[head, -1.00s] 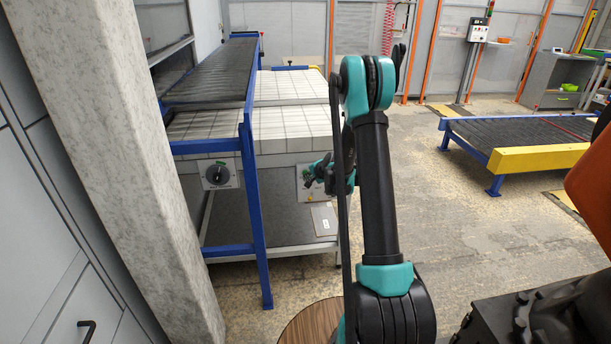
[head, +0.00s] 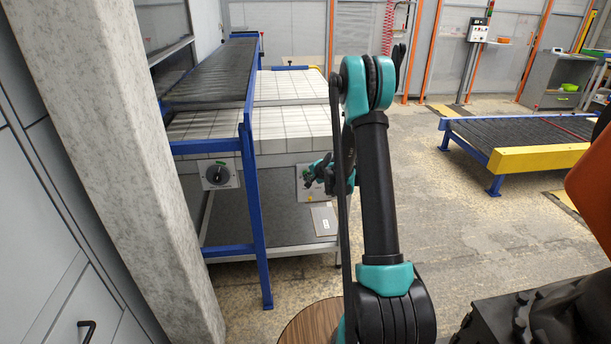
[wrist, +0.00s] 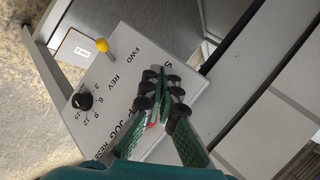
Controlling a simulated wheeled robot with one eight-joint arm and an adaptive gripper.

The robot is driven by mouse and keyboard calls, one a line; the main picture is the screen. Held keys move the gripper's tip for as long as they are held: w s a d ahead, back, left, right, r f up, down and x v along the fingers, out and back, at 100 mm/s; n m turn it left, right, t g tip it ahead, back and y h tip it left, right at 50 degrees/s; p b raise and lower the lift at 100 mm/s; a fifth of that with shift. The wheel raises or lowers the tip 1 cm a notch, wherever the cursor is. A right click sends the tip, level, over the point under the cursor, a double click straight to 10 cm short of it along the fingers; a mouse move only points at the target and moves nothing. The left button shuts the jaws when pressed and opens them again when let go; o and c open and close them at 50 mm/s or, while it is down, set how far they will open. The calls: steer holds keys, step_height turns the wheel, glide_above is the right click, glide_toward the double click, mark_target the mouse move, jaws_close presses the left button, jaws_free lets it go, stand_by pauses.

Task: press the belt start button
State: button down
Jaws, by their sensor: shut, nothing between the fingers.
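The control panel (wrist: 125,85) is a pale plate on the belt's side; it also shows in the head view (head: 303,190). It carries a black knob (wrist: 82,100) with a number scale, a yellow-tipped lever (wrist: 102,45) and the labels FWD, REV and JOG. A label starting with S is partly covered by my fingers. My gripper (wrist: 163,80) is shut and empty, its tips over the panel's right part in the wrist view. A bit of red shows behind the fingers. I cannot make out the start button, nor whether the tips touch the panel. My gripper also shows in the head view (head: 316,173).
The belt's white top (head: 290,120) and blue frame (head: 256,220) stand left of my arm. A grey switch box with a black dial (head: 217,174) is on its near end. A concrete pillar (head: 115,150) is at left. A roller table (head: 520,140) stands at right, with open floor between.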

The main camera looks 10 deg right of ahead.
steer(key=shift+w, duration=0.45)
steer(key=shift+w, duration=0.4)
stand_by(0.8)
steer(key=shift+s, duration=0.85)
steer(key=shift+s, duration=0.15)
steer(key=s, duration=0.4)
steer(key=shift+s, duration=0.35)
stand_by(0.5)
